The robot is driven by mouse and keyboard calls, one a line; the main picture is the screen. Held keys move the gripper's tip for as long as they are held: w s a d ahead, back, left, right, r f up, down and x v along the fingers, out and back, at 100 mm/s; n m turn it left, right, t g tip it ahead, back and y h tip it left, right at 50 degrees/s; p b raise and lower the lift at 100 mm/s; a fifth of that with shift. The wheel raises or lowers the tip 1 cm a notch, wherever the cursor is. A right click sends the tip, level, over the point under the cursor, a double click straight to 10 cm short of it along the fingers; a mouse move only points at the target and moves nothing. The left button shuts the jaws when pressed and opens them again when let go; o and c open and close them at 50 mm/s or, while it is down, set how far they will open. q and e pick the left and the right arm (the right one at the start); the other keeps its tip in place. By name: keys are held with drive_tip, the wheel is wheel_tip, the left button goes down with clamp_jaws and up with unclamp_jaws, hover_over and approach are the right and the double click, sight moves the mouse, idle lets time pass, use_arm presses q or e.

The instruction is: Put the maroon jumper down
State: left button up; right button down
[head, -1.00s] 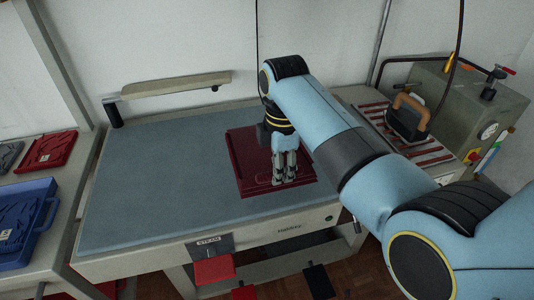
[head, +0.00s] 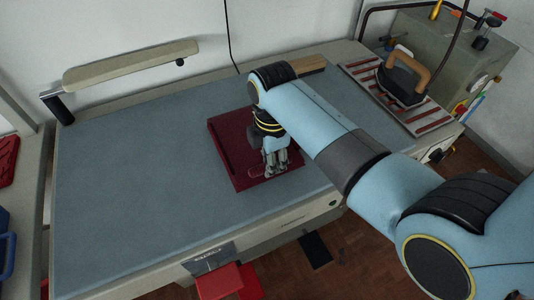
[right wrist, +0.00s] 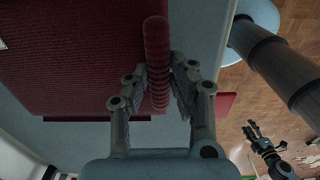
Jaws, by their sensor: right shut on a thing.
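The maroon jumper (head: 228,150) is a flat, folded rectangle over the right-middle of the blue-grey table top (head: 140,180). My right gripper (head: 276,168) points down at its right part. In the right wrist view, the gripper (right wrist: 158,85) is shut on a rounded maroon fold, with the jumper's flat ribbed face (right wrist: 75,60) beyond it. The jumper looks level and close to the surface; I cannot tell whether all of it touches. My left gripper (right wrist: 264,142) shows small in the right wrist view, over the floor, its fingers apart and empty.
An iron (head: 403,78) stands on a striped rest (head: 420,113) at the back right, beside a grey boiler box (head: 450,45). A padded sleeve arm (head: 130,65) stands along the back left. The table's left half is clear. Red pieces (head: 220,283) sit below the front edge.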

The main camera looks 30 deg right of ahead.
drive_tip(key=shift+s, duration=0.25)
drive_tip(key=shift+s+d+r, duration=0.15)
drive_tip(key=shift+s, duration=0.15)
drive_tip(key=c, duration=1.2)
unclamp_jaws()
drive_tip(key=shift+w+f, duration=0.15)
drive_tip(key=shift+f, duration=0.05)
drive_tip(key=shift+o, duration=0.2)
drive_tip(key=shift+r, duration=0.45)
wheel_tip(320, 180, up, 3)
drive_tip(key=shift+r, duration=0.1)
use_arm(q)
drive_tip(key=shift+s+d+f+b, duration=0.15)
drive_tip(key=shift+s+f+b, duration=0.05)
drive_tip(key=shift+f+b, duration=0.15)
use_arm(e)
wheel_tip(320, 180, up, 8)
drive_tip(key=shift+r, duration=0.15)
use_arm(q)
drive_tip(key=shift+w, duration=0.15)
